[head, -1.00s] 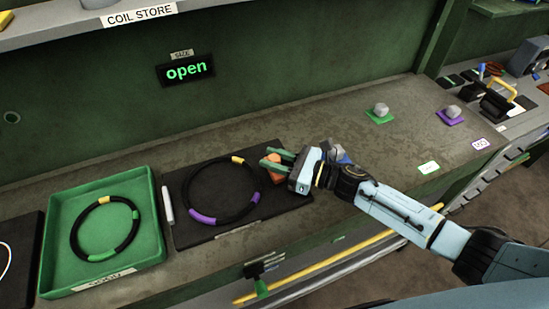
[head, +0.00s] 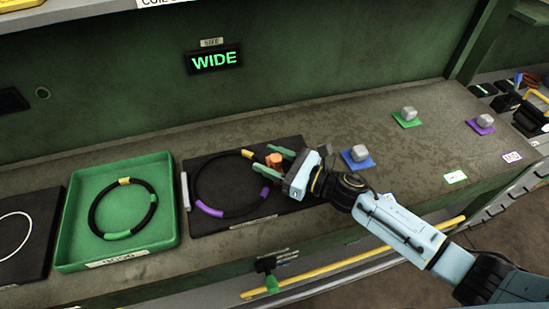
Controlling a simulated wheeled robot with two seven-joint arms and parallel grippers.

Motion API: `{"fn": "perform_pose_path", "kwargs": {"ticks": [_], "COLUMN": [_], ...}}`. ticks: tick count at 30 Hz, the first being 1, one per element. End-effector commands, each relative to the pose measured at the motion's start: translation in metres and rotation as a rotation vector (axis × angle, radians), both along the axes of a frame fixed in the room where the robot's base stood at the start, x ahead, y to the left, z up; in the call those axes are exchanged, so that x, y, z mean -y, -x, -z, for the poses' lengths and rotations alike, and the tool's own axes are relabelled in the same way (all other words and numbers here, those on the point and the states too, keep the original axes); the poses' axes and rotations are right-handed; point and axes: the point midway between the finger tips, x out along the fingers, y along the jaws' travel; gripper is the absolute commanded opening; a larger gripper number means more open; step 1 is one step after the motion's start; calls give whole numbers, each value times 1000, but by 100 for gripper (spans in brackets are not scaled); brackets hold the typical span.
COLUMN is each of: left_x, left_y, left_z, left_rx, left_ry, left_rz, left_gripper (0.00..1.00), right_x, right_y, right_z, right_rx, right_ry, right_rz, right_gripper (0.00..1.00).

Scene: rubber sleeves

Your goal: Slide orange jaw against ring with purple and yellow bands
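The ring (head: 231,216) is black with purple and yellow bands. It lies flat on a dark board (head: 203,228). The orange jaw (head: 274,159) is a small block at the ring's upper right edge. It looks close against the ring, but the contact point is partly hidden. My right gripper (head: 267,161) has its green fingers on either side of the orange jaw. The fingers look spread a little wider than the jaw, so the gripper appears open around it. A wall display (head: 214,58) reads WIDE. My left gripper is not in view.
A green tray (head: 71,252) to the left holds a black ring (head: 151,217) with green and yellow bands. Grey knobs stand on blue (head: 371,164), green (head: 413,123) and purple (head: 473,121) pads at right.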

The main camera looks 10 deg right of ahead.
Motion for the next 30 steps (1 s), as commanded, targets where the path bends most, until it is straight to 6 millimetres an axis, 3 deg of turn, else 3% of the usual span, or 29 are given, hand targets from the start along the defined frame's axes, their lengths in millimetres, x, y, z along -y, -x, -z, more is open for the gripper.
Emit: {"fn": "perform_pose_path", "kwargs": {"ticks": [11, 24, 30], "left_x": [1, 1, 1], "left_y": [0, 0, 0], "left_z": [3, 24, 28], "left_rx": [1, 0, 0], "left_ry": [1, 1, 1], "left_rz": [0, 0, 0], "left_gripper": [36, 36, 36], "right_x": [14, 89, 108], "right_y": [6, 59, 72], "right_z": [3, 4, 2], "right_rx": [-2, -2, -1], "right_ry": [3, 5, 3], "right_rz": [6, 3, 2], "right_gripper": [48, 48, 48]}}
